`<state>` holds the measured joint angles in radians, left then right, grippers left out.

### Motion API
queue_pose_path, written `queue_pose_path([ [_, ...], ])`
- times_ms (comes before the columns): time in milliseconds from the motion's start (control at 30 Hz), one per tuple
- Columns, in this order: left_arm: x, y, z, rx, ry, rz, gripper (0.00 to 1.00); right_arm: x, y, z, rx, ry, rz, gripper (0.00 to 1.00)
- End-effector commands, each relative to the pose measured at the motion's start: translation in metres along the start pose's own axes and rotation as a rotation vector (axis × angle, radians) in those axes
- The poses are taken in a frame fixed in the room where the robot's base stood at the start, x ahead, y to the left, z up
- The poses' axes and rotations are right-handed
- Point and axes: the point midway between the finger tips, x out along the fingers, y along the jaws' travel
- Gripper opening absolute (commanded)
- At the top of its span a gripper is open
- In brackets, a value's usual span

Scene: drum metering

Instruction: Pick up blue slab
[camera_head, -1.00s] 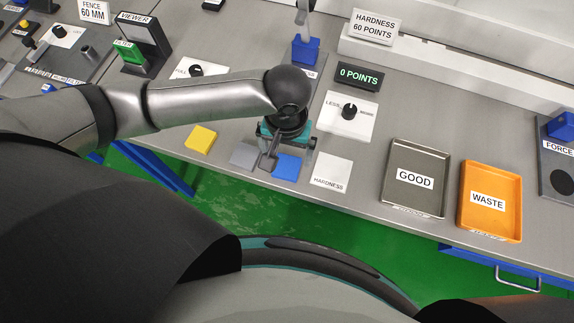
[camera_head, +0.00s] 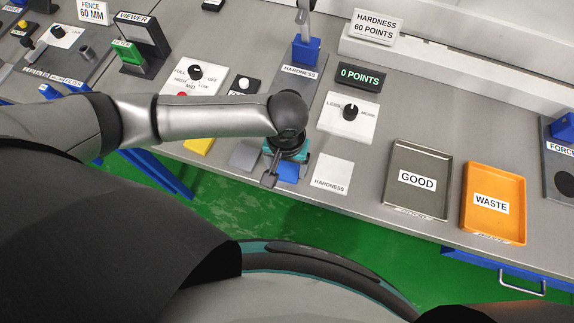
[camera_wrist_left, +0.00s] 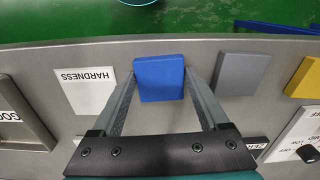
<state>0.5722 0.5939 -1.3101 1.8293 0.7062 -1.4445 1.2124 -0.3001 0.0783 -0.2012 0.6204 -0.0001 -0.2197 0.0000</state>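The blue slab (camera_head: 288,173) lies flat near the front edge of the bench, partly hidden by my left gripper (camera_head: 272,172) in the head view. In the left wrist view the blue slab (camera_wrist_left: 159,80) shows between the two fingers of my left gripper (camera_wrist_left: 160,74). The fingers are open, one on each side of the slab, with a narrow gap at the tips. My right gripper is not in view.
A grey slab (camera_head: 244,155) and a yellow slab (camera_head: 198,146) lie to the left. A white HARDNESS pad (camera_head: 331,175) is close on the right. Further right are the GOOD tray (camera_head: 417,203) and orange WASTE tray (camera_head: 492,222).

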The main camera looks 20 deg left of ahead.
Motion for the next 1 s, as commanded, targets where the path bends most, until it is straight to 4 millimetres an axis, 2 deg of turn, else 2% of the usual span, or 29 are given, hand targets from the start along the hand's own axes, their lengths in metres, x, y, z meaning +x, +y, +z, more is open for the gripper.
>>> queue_pose_path([
  [67,0.000,0.000,0.000,0.000,0.000,0.000,0.67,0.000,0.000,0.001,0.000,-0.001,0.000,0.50],
  [500,0.000,0.000,0.000,0.000,0.000,0.000,0.18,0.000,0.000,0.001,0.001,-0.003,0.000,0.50],
  [833,-0.004,0.000,0.000,0.000,0.001,0.001,0.18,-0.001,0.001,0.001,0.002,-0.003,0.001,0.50],
  [1000,-0.023,0.001,-0.001,0.000,0.002,0.003,0.18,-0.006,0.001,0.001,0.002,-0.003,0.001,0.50],
])
